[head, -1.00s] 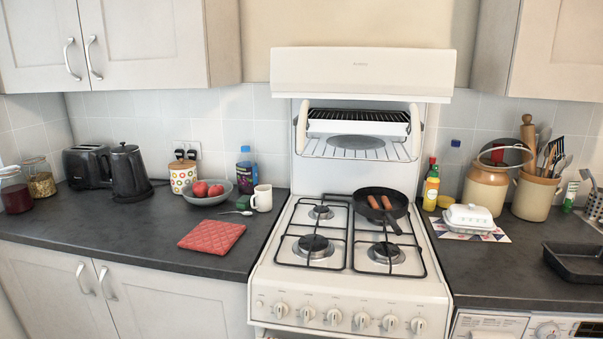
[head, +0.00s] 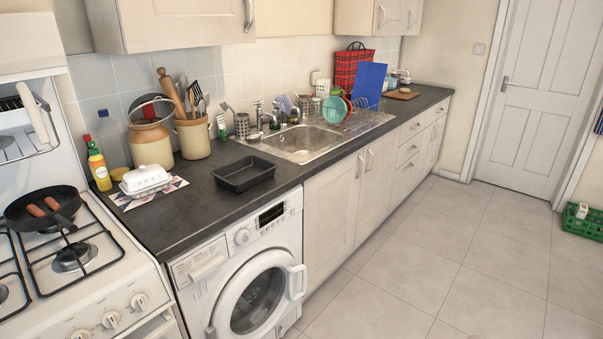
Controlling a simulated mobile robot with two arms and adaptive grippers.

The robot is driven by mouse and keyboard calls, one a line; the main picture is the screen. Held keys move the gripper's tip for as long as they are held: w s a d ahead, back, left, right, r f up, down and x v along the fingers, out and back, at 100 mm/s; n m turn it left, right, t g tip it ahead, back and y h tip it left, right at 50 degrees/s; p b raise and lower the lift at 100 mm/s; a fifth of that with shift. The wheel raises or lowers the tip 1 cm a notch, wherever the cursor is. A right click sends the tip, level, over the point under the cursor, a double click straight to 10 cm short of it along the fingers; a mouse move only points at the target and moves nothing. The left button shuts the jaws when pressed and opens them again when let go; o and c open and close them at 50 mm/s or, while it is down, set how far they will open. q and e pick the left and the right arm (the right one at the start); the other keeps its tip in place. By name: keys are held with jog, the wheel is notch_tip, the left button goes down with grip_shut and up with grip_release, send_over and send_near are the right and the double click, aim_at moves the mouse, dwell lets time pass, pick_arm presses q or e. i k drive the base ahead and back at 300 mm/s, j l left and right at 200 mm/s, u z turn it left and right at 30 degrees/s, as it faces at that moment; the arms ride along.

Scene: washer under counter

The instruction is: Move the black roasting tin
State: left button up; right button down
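The black roasting tin (head: 243,175) is a shallow, rectangular, empty-looking tray. It sits on the dark worktop (head: 215,208) above the washing machine, near the front edge. The white butter dish is to its left and the sink is behind it to the right. Neither of my grippers shows in the head view.
The stove (head: 95,290) with a frying pan (head: 40,208) is at the left. The butter dish (head: 146,181), an earthenware jar (head: 151,147) and a utensil pot (head: 192,138) crowd the worktop. The sink (head: 300,143) lies beyond. The washing machine (head: 245,270) is below; tiled floor (head: 430,255) is clear.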

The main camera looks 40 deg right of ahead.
aim_at(239, 176)
jog(key=z, duration=1.05)
